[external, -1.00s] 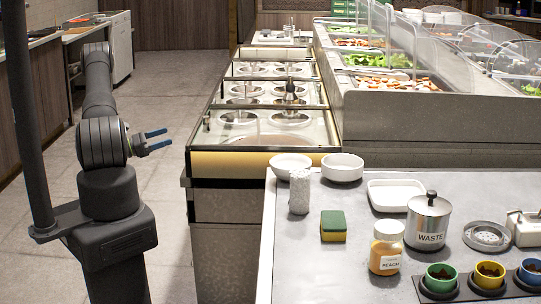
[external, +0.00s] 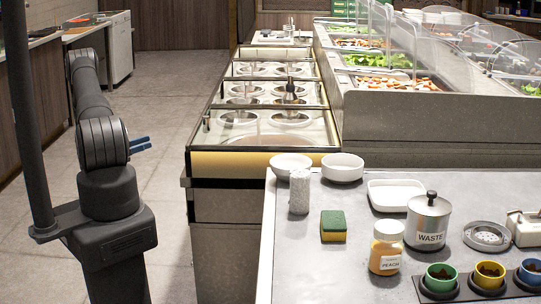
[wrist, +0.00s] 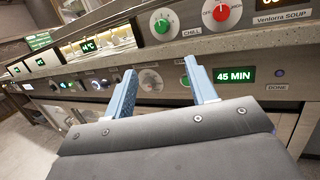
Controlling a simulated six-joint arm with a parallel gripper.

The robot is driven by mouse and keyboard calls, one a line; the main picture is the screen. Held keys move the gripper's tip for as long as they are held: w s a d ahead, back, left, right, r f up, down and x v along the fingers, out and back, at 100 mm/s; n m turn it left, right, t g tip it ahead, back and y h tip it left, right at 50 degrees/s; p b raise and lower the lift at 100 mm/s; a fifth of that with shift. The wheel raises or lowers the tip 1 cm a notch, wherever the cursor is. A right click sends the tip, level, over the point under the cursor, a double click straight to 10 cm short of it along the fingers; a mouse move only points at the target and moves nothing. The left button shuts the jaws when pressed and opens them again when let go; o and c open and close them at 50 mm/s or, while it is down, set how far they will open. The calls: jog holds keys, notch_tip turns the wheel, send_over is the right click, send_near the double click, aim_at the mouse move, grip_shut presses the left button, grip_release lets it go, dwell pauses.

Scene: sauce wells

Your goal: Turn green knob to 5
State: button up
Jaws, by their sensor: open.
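A green knob (wrist: 163,23) on a white dial marked CHILL is on the upper panel in the wrist view. A bit of another green part (wrist: 184,80) shows beside my right finger, mostly hidden by it. My gripper (wrist: 160,68) is open and empty, its two blue fingers spread below the upper panel and apart from the CHILL knob. A pale dial (wrist: 151,80) shows between the fingers, its numbers too small to read. In the external view my gripper (external: 140,145) is partly hidden behind my wrist, and no knob can be made out.
A red knob (wrist: 221,12) on a dial marked OFF is right of the CHILL dial. A green display (wrist: 235,75) reads 45 MIN right of my fingers. In the external view, the counter (external: 340,270) holds bowls, a sponge and jars. The floor beside my arm is clear.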

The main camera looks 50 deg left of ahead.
jog(key=w+a+r+m+g+h, duration=0.2)
jog(key=w+a+r+g+h, duration=0.2)
jog(key=w+a+g, duration=0.15)
jog(key=d+x, duration=0.1)
jog(key=x, duration=1.6)
jog(key=shift+s+g+h, duration=0.4)
jog(key=shift+g, duration=0.05)
jog(key=shift+c, duration=0.2)
jog(key=shift+a, duration=0.1)
jog(key=c, duration=0.9)
